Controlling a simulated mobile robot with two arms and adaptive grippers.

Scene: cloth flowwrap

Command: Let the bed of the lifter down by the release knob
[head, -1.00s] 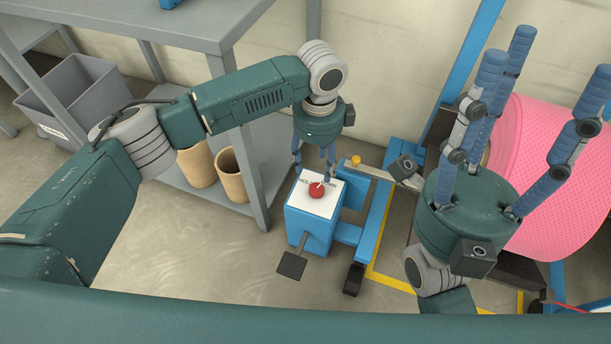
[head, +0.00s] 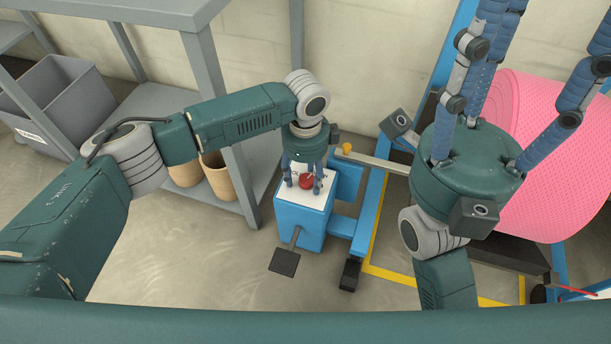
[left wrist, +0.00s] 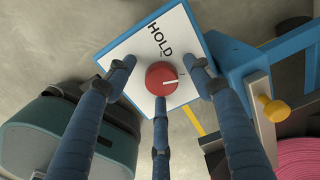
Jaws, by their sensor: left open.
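The red release knob (head: 306,181) sits on a white plate (head: 318,196) on top of the lifter's blue box (head: 300,222). In the left wrist view the knob (left wrist: 161,78) has a white pointer line directed to the right, and the plate (left wrist: 180,30) reads HOLD; other lettering is hidden. My left gripper (head: 304,184) points down over the plate with its three fingers spread around the knob. I cannot tell whether any finger touches it. My right gripper (head: 530,45) is raised with fingers apart and empty; its fingertips are partly cut off.
A pink roll (head: 535,150) stands at the right, with a dark bed-like part (head: 510,252) below it. A dark foot pedal (head: 285,262) juts from the box. A grey table (head: 120,12), tan pots (head: 218,177) and a grey bin (head: 65,95) are at the left.

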